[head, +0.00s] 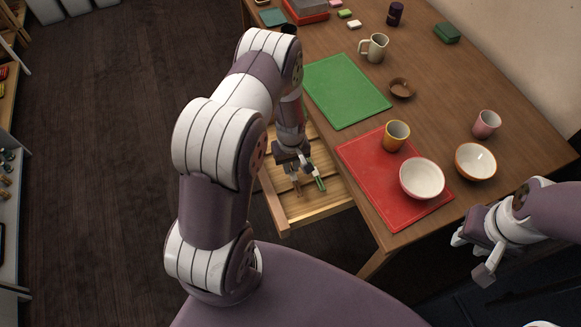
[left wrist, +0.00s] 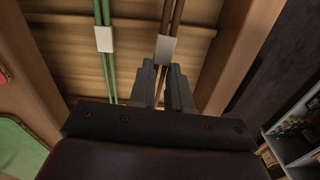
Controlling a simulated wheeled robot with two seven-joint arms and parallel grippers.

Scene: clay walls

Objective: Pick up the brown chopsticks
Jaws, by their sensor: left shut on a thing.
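The brown chopsticks (left wrist: 172,22), bundled with a pale band, are in an open wooden drawer (head: 288,215). My left gripper (head: 303,176) reaches down into the drawer. In the left wrist view my left gripper (left wrist: 166,88) has its fingers closed together on the brown chopsticks, just below the band. The fingers hide part of them. The green chopsticks (left wrist: 106,68), also with a pale band, lie to the left, apart from the fingers; they also show in the head view (head: 320,184). My right gripper (head: 472,256) is open and empty, right of the table's front edge.
The drawer sticks out from the wooden table (head: 445,105). A red mat (head: 372,170) holds a yellow cup (head: 396,136) and a pink-and-white bowl (head: 422,179). A green mat (head: 345,90) lies behind. Another bowl (head: 475,162) and a pink cup (head: 486,124) stand right. Floor left is clear.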

